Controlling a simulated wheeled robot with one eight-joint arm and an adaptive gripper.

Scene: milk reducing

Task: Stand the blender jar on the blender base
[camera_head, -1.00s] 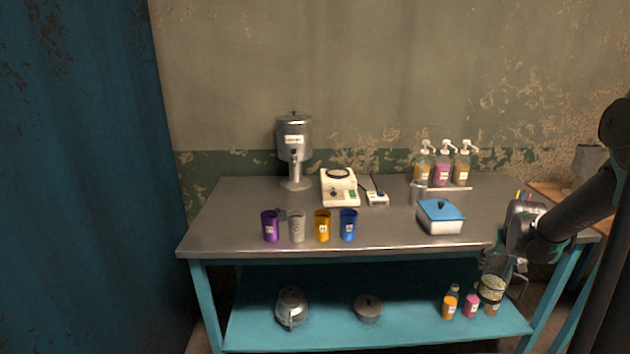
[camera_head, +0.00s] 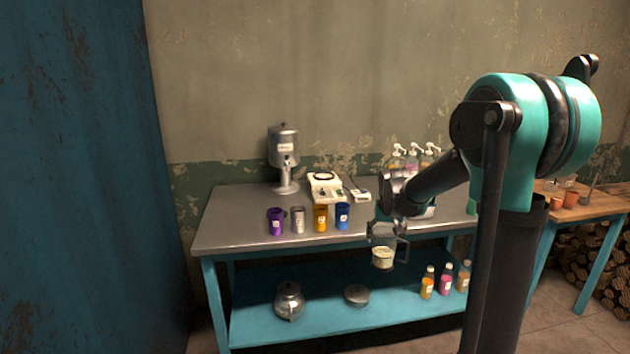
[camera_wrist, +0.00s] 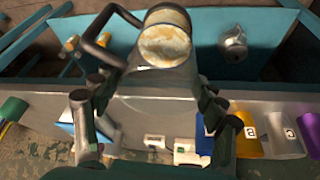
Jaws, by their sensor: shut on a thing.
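The blender jar (camera_head: 383,258) is a clear jar with a side handle and cream-coloured contents at its lower end. My gripper (camera_head: 386,226) is shut on it and holds it in front of the steel table's front edge, below the tabletop. In the wrist view the jar (camera_wrist: 165,45) is between my fingers (camera_wrist: 150,100), with its dark handle to the left. The blender base (camera_head: 324,188) is white with a dark ring on top. It stands on the table behind the cups, left of and beyond the jar. My fingers partly hide the jar's upper part.
Purple (camera_head: 275,221), grey (camera_head: 298,220), yellow (camera_head: 320,218) and blue (camera_head: 342,216) cups line the table front before the base. A steel dispenser (camera_head: 284,150) stands behind, a small scale (camera_head: 358,195) to the right. Bottles (camera_head: 446,279) stand on the lower shelf (camera_head: 260,325).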

